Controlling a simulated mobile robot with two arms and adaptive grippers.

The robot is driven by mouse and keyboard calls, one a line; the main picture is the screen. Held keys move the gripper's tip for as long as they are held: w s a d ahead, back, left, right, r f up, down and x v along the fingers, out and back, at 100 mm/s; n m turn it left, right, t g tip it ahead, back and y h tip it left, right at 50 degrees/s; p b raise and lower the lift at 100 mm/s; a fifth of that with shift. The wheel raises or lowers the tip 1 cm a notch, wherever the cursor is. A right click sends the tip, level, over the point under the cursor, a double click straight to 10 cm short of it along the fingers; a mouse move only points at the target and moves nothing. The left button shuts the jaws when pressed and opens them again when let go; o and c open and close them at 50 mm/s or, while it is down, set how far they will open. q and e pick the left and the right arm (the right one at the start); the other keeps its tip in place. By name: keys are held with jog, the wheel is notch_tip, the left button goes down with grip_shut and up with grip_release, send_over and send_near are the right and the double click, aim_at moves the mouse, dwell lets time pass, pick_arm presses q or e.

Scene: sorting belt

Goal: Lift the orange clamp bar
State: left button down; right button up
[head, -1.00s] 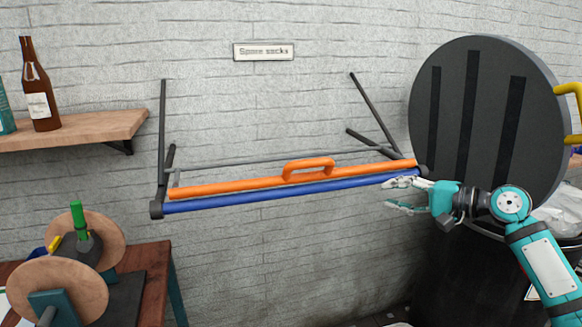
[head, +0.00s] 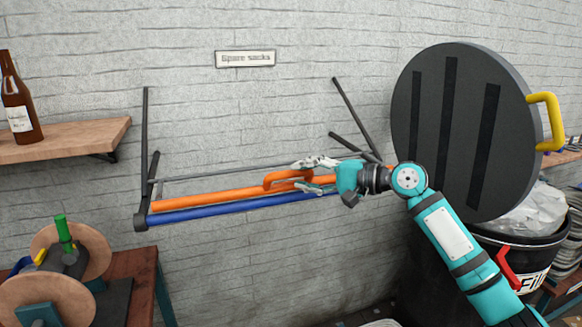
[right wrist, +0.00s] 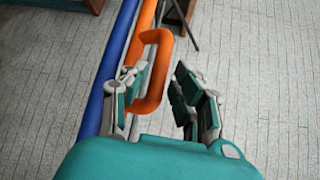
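The orange clamp bar (head: 205,195) runs along the wall rack just above a blue bar (head: 230,207). Its looped orange handle (head: 270,181) is partly hidden by my right gripper (head: 307,176). The gripper reaches in from the right, one finger above the handle and one below. In the right wrist view, my right gripper (right wrist: 162,88) has its fingers apart. The handle (right wrist: 164,62) lies between them in the picture, its outer grip clear of the right finger. The left finger overlaps the loop's inner side; I cannot tell whether it touches. My left gripper is not in view.
Dark rack struts (head: 356,115) stick out above the bars. A round black lid with a yellow handle (head: 547,120) stands at the right above a black bin (head: 530,245). A wooden shelf (head: 70,138) and a table with spools (head: 145,265) are at the left.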

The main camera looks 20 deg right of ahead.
aim_at(296, 176)
jog(key=shift+p+x, duration=0.3)
jog(key=shift+x, duration=1.5)
grip_shut()
jog(key=shift+f, duration=0.1)
